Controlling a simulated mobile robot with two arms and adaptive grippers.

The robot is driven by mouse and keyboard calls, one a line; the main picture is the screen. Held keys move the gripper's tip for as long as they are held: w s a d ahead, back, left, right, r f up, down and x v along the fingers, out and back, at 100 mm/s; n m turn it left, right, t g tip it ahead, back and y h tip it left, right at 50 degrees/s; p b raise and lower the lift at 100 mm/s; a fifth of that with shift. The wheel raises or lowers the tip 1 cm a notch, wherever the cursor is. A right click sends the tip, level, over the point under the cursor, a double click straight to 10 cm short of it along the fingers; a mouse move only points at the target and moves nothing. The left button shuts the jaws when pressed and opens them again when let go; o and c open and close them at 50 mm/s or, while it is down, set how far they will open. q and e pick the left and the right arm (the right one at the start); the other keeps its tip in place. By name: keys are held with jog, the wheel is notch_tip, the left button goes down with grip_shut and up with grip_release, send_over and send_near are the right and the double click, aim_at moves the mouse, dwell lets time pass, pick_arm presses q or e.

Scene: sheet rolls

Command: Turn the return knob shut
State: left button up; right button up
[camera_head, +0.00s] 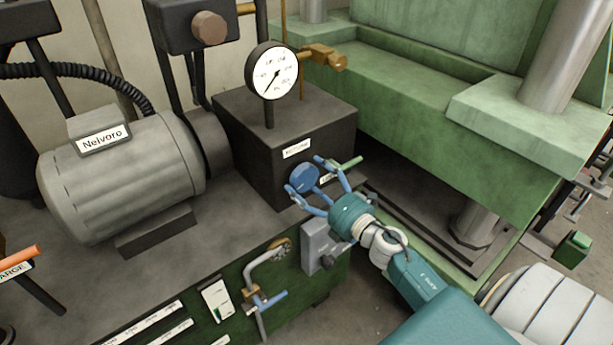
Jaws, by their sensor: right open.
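A blue round knob (303,177) sits on the front face of the dark block (257,155), below a small white label (296,148) that is too blurred to read surely. My right gripper (308,179) is open, its two blue fingers spread on either side of the knob, one at the upper right and one at the lower left. I cannot tell whether the fingers touch the knob. My left gripper is out of view.
A pressure gauge (271,74) stands above the block. A grey motor (122,174) is at left. A bent pipe with blue handle (267,300) and a grey box (322,243) are below. A green press frame (430,120) rises at right.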

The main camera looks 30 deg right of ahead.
jog(key=shift+w+a, duration=0.1)
jog(key=shift+w, duration=0.55)
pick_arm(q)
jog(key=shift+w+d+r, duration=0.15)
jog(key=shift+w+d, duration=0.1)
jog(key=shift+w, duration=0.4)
pick_arm(e)
jog(key=shift+w, duration=0.15)
jog(key=c, duration=1.2)
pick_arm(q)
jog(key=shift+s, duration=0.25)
